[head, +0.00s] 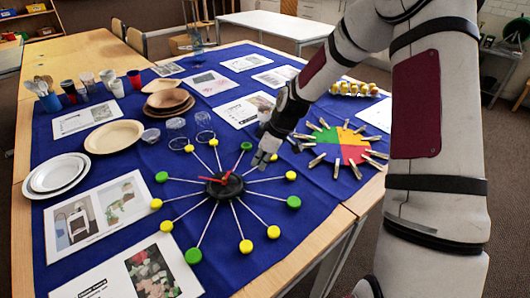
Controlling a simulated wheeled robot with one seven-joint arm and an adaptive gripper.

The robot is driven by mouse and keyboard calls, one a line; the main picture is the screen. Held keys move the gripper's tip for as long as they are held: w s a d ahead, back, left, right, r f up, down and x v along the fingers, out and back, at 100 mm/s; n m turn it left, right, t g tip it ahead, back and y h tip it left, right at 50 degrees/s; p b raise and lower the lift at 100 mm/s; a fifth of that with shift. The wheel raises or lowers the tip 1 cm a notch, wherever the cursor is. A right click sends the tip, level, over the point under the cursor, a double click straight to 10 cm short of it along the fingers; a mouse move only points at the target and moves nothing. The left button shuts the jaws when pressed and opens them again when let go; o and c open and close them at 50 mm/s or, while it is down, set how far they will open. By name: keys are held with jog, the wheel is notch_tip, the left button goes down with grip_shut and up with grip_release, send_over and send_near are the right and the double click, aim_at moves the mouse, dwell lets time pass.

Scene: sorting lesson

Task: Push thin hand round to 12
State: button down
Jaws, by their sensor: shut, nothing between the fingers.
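The clock has a black hub (232,191), thin metal spokes and yellow and green discs at their ends, and lies on the blue cloth. Two short red hands (205,179) show on the hub, one pointing left and one running toward the upper right. I cannot tell surely which is the thinner one. No numerals are readable, so the place of 12 is not clear from this view. My gripper (261,162) is shut and empty, pointing down over the clock's upper right side, between a green disc (246,146) and a yellow disc (291,175). Whether it touches a spoke is unclear.
A colourful sectored disc with clips (342,144) lies right of the clock. Glasses (176,128) and brown bowls (168,102) stand behind it, with white plates (57,174) at left. Picture cards (100,213) lie around. Bare blue cloth (290,240) shows at the front right.

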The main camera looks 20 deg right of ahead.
aim_at(230, 173)
jog(key=shift+w+a+f, duration=0.2)
jog(key=shift+w+a, duration=0.55)
jog(key=shift+a, duration=0.05)
jog(key=shift+w+a+f, duration=0.2)
jog(key=shift+w+a, duration=0.5)
jog(key=shift+a, duration=0.1)
jog(key=shift+w+a+n+b, duration=0.35)
jog(key=shift+w+a+n, duration=0.15)
jog(key=shift+w+a, duration=0.1)
jog(key=shift+d, duration=0.1)
jog(key=shift+s, duration=0.1)
